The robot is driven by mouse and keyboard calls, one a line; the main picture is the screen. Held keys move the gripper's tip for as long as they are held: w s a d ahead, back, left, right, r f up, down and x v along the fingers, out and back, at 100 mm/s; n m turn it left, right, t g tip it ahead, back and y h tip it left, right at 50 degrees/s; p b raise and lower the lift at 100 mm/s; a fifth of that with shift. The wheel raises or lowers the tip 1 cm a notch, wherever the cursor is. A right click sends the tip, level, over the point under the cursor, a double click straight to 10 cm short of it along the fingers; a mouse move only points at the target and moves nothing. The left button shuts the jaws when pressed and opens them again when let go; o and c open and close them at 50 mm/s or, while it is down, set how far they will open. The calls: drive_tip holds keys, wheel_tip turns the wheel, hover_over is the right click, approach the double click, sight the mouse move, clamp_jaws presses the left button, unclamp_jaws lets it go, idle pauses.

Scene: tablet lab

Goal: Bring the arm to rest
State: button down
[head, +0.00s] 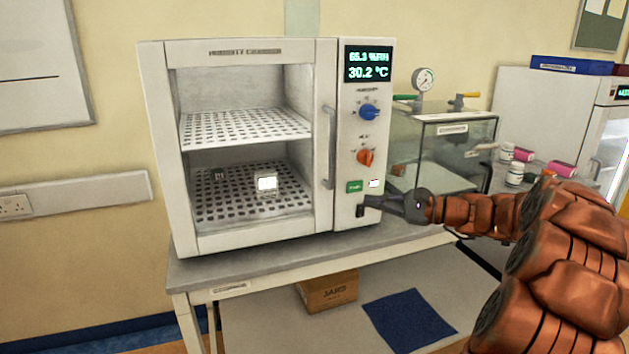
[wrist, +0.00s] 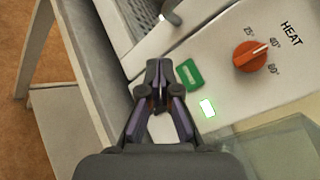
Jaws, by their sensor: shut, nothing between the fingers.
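My gripper (head: 370,202) is shut and empty, with its tips at the lower control panel of the humidity chamber (head: 325,130). The tips are right by a small black rocker switch (head: 360,211), below the green button (head: 355,186). I cannot tell whether they touch it. In the wrist view the closed fingertips (wrist: 159,70) lie beside the green button (wrist: 189,75) and hide the switch. A small lamp (head: 374,183) next to the button is lit. My arm reaches in from the right, stretched out toward the panel.
The chamber's display (head: 368,64) is lit, and a lit white block (head: 267,185) stands on its lower shelf. A glass vacuum box (head: 445,150) with a gauge stands close behind my gripper. Bottles (head: 515,174) stand further right. A cardboard box (head: 328,291) sits below the bench.

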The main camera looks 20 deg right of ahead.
drive_tip(key=s+a+f+n+g+p, duration=0.1)
drive_tip(key=s+a+n+g+p, duration=0.2)
drive_tip(key=a, duration=0.8)
drive_tip(key=s+a+n+g+p, duration=0.1)
drive_tip(key=s+a+n+g, duration=0.3)
drive_tip(key=a, duration=0.7)
drive_tip(key=s+a+f+n+g+h+p, duration=0.2)
drive_tip(key=s+a+f+n+g+h, duration=0.15)
drive_tip(key=s+a+g, duration=0.6)
drive_tip(key=s+d+n+t+h+p, duration=0.1)
drive_tip(key=s+d+n+h+p, duration=0.1)
drive_tip(key=s, duration=0.7)
drive_tip(key=s+d+n+h+p, duration=0.2)
drive_tip(key=s+d+n+h, duration=0.3)
drive_tip(key=s, duration=0.5)
drive_tip(key=shift+s+f+t+h, duration=0.15)
drive_tip(key=shift+f+t+h, duration=0.2)
drive_tip(key=shift+f, duration=0.05)
